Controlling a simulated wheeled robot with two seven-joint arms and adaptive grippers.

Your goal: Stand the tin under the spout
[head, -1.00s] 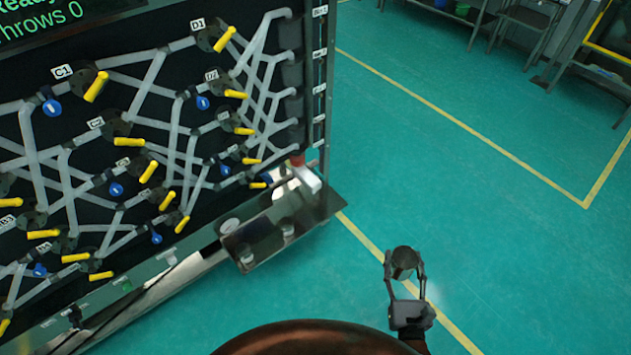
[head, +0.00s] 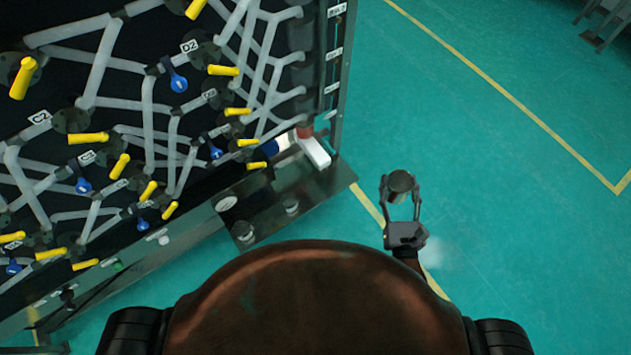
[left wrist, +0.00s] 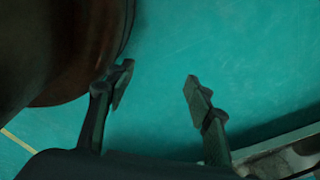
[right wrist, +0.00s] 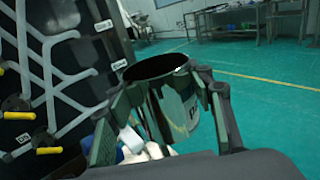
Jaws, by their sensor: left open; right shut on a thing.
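The tin (head: 401,181) is a dark, round, open-topped can. My right gripper (head: 402,190) is shut on it and holds it upright over the floor, right of the panel's shelf. In the right wrist view the shiny tin (right wrist: 178,108) sits between both fingers. A white spout-like piece (head: 316,152) with a red part above it sticks out at the panel's lower right corner, left of the tin and apart from it. My left gripper (left wrist: 157,92) is open and empty above the floor, beside my body; it is out of the head view.
The upright panel (head: 130,150) carries grey tubes, yellow handles and blue knobs. A dark shelf (head: 338,185) with small round items juts from its base below the white piece. The green floor (head: 500,230) to the right is clear. Workbenches (right wrist: 240,18) stand far back.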

